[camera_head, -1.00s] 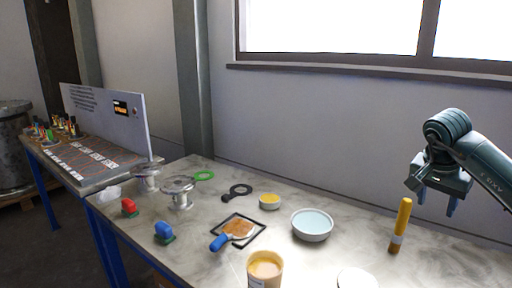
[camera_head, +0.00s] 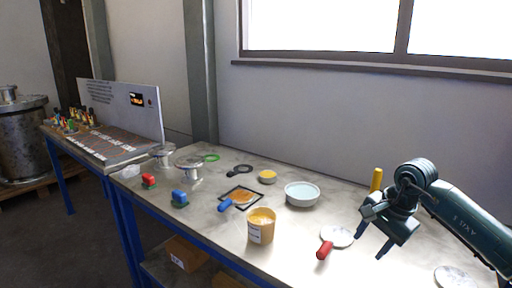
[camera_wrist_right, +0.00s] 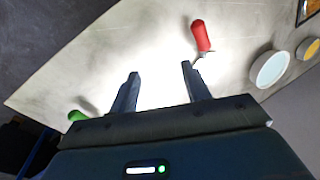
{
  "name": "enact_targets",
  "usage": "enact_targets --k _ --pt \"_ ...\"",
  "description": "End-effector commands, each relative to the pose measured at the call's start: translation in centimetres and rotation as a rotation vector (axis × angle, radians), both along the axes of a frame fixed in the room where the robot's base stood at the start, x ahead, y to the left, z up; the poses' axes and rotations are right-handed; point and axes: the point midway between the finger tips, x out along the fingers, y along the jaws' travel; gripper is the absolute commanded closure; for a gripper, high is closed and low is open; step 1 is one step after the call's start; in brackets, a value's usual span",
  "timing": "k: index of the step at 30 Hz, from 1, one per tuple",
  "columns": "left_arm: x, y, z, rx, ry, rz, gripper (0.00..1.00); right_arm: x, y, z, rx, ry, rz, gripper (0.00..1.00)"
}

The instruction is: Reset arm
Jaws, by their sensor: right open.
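My right gripper (camera_head: 372,238) is open and empty above the right part of the workbench (camera_head: 290,246). In the right wrist view its two fingers (camera_wrist_right: 160,70) are apart with only the pale bench top between them. A red-handled tool (camera_head: 325,250) with a pale round head lies on the bench left of the gripper. Its red handle also shows in the right wrist view (camera_wrist_right: 201,36), beyond the fingers. A yellow stick (camera_head: 376,180) stands behind the gripper, its lower part hidden by my arm. My left gripper is not in view.
A tub (camera_head: 261,226), a white bowl (camera_head: 302,195), a small yellow-topped dish (camera_head: 267,177) and a blue-handled tool (camera_head: 226,205) are on the bench. Flanged metal pieces (camera_head: 189,168) stand farther left. A pale disc (camera_head: 455,277) lies at the right. The wall runs behind.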

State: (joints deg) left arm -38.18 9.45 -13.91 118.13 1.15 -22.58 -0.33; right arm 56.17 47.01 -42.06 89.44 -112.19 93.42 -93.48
Motion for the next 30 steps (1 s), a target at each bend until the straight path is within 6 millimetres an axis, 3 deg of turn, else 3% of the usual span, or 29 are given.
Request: enact_targets --k 1,5,7,10,12,14,17,20,21,25,27,30 --pt "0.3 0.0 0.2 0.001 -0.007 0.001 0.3 -0.8 3.4 -1.9 0.126 0.027 -0.005 0.53" --pt "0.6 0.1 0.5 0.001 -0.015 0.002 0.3 -3.7 12.5 -4.7 0.522 0.145 -0.092 0.53" --pt "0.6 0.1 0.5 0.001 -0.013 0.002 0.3 -5.9 17.4 -5.1 0.783 0.265 -0.195 0.53" --pt "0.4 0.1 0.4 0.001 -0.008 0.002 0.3 -8.6 22.6 -4.1 1.16 0.502 -0.414 0.53" --pt "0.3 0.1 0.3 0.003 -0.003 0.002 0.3 -9.7 24.5 -3.0 1.404 0.703 -0.604 0.53" --pt "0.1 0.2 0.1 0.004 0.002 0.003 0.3 -10.1 25.0 -2.3 1.595 0.894 -0.793 0.53" --pt "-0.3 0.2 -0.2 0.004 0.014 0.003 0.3 -10.2 24.1 -2.6 1.868 1.24 -1.153 0.53" --pt "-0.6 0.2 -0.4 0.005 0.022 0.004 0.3 -10.4 21.6 -5.2 2.078 1.617 -1.566 0.53" --pt "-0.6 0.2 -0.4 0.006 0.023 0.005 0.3 -10.9 20.5 -6.9 -1.956 -1.622 1.598 0.53" --pt "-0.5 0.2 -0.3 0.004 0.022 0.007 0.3 -14.4 17.1 -14.0 -1.303 -1.326 1.388 0.53" --pt "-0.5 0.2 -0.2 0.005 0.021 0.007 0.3 -17.1 16.0 -17.4 -1.046 -1.181 1.272 0.53" --pt "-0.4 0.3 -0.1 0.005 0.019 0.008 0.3 -20.6 15.4 -20.7 -0.797 -1.021 1.144 0.53"
